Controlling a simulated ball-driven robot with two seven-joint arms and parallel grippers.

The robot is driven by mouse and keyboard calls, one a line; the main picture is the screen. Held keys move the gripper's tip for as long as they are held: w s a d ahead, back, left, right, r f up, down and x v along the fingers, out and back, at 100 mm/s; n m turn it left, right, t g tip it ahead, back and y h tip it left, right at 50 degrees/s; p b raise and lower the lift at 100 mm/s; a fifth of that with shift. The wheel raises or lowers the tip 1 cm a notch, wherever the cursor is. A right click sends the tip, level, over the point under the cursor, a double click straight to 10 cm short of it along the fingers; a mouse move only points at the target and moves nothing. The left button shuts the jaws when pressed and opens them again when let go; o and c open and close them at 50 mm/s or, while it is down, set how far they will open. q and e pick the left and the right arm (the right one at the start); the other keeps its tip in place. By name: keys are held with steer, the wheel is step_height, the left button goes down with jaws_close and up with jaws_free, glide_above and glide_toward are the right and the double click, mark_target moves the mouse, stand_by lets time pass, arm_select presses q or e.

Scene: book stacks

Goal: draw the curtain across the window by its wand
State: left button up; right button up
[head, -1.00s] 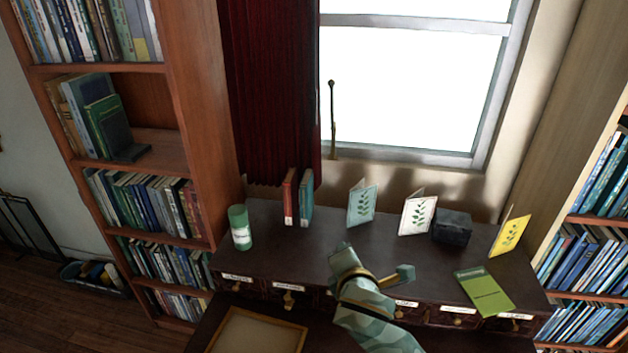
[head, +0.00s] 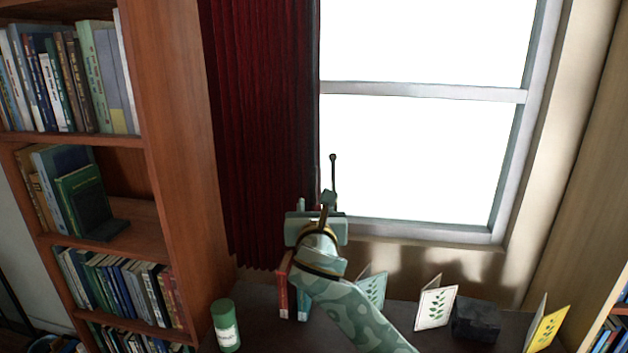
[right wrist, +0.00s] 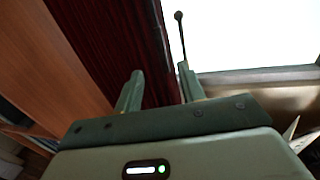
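The dark red curtain (head: 262,120) hangs bunched at the left side of the bright window (head: 420,150). The curtain also fills the upper middle of the right wrist view (right wrist: 110,40). The thin wand (head: 333,172) with a round knob on top stands at the curtain's right edge; its lower part is hidden behind my gripper. My right gripper (head: 315,200) is raised in front of the curtain's edge, just left of the wand. In the right wrist view its fingers (right wrist: 158,84) are apart with nothing seen between them, and the wand (right wrist: 181,35) lines up with the right finger. My left gripper is out of view.
A tall bookcase (head: 180,150) stands left. The space before the window pane is clear.

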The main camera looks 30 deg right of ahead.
mark_target(313, 179)
steer(key=b+x, duration=0.2)
steer(key=x, duration=1.1)
steer(key=shift+w+f, duration=0.15)
steer(key=shift+w, duration=0.1)
steer(key=shift+w+d, duration=0.25)
steer(key=shift+w, duration=0.15)
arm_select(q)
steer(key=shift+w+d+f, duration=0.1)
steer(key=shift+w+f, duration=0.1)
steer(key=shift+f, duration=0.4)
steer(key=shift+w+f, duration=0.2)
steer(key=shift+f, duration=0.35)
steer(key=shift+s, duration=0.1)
arm_select(e)
jaws_close()
